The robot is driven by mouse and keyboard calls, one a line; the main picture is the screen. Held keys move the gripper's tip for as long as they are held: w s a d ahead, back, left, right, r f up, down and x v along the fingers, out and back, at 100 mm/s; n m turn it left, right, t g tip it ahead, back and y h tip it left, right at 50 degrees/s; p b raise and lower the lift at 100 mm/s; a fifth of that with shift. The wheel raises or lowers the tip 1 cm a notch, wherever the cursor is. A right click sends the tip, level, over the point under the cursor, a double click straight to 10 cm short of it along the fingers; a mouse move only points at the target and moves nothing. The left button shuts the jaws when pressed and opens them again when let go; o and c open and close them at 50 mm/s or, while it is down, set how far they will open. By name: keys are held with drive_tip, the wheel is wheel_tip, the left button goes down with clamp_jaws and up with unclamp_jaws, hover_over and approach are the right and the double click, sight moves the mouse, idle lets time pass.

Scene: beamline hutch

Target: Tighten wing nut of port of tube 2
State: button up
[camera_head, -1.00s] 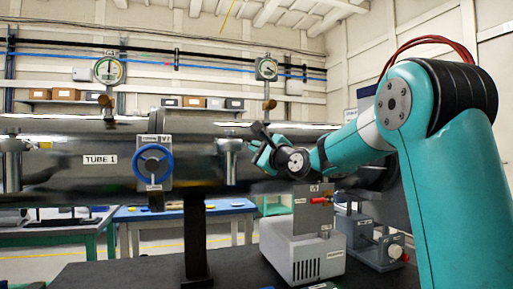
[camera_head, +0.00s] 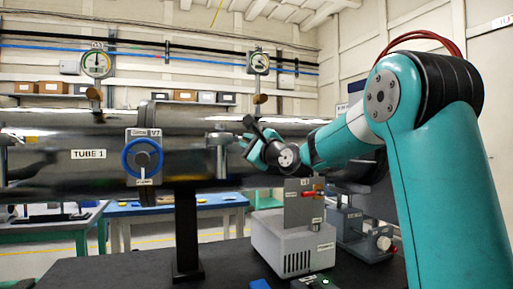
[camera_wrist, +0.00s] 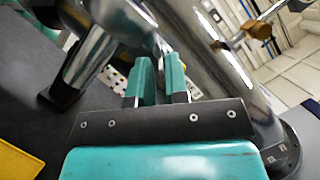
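My gripper (camera_head: 252,143) is in front of the long polished metal tube, to the right of a metal clamp piece (camera_head: 218,155). In the wrist view its two teal fingers (camera_wrist: 160,78) are apart with a narrow gap, and I see nothing held between them. The tube (camera_wrist: 210,75) runs behind and to the right of the fingers there. The left stretch of tube carries the label TUBE 1 (camera_head: 88,154). No tube 2 label is readable. I cannot make out the port's wing nut; my gripper and arm cover part of that area.
A blue handwheel valve (camera_head: 142,158) sits on tube 1. Gauges (camera_head: 97,64) stand above the tube. A grey pump-like box (camera_head: 292,245) with a red knob stands on the dark bench below my gripper, and another device (camera_head: 362,235) is right of it. A dark support post (camera_head: 187,230) holds the tube.

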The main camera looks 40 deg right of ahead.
drive_tip(key=b+v, duration=0.3)
drive_tip(key=v, duration=1.4)
drive_tip(key=shift+s+b, duration=0.2)
drive_tip(key=shift+b, duration=0.2)
drive_tip(key=s+a+f+n+g+y, duration=0.25)
drive_tip(key=a+f+n+g, duration=0.35)
drive_tip(key=a+f+n, duration=0.45)
drive_tip(key=s+a+f+n+g+y, duration=0.1)
drive_tip(key=a+f+n+g+y, duration=0.3)
drive_tip(key=a+f+n+g, duration=0.65)
drive_tip(key=s+a+f+n+g+h, duration=0.25)
drive_tip(key=s+a+n, duration=0.2)
drive_tip(key=s, duration=0.35)
drive_tip(key=s+a+f+n+g+h, duration=0.1)
drive_tip(key=s+a+f+n+g, duration=0.2)
drive_tip(key=s+n, duration=0.4)
wheel_tip(320, 180, up, 16)
drive_tip(key=m+t+p, duration=0.1)
drive_tip(key=p, duration=1.5)
drive_tip(key=shift+s+m, duration=0.1)
drive_tip(key=shift+m, duration=0.15)
